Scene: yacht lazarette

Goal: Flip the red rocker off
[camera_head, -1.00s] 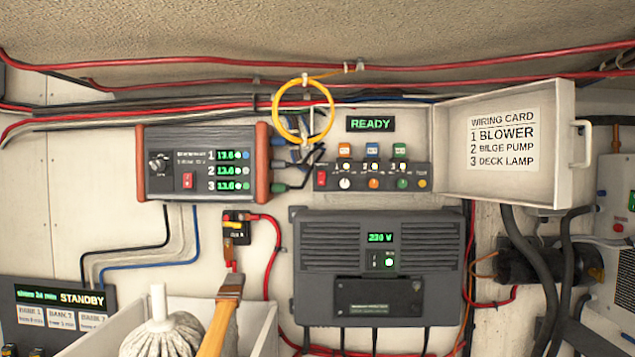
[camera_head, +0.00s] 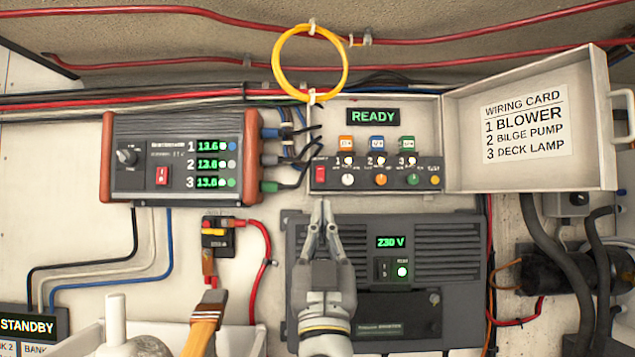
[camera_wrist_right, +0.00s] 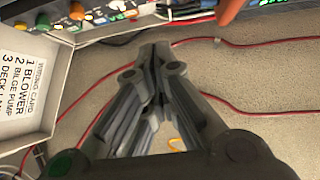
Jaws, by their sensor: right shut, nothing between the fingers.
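A red rocker (camera_head: 320,174) sits at the left end of the black switch panel (camera_head: 375,188) in the open white box. Another red rocker (camera_head: 162,176) is on the grey unit with red-brown end caps (camera_head: 150,140). My right gripper (camera_head: 322,203) is shut and empty, pointing up, its tips just below the switch panel's red rocker in the picture. I cannot tell its distance from the panel. In the right wrist view the shut fingers (camera_wrist_right: 155,50) show, with the knobbed panel (camera_wrist_right: 62,25) at upper left. My left gripper is not in view.
The open lid with the wiring card (camera_head: 525,125) stands to the right. A dark unit (camera_head: 445,250) is behind my right gripper. Cables and plugs (camera_head: 280,160) lie left of the box, and a yellow loop (camera_head: 312,98) hangs above. A brush (camera_head: 207,315) is at lower left.

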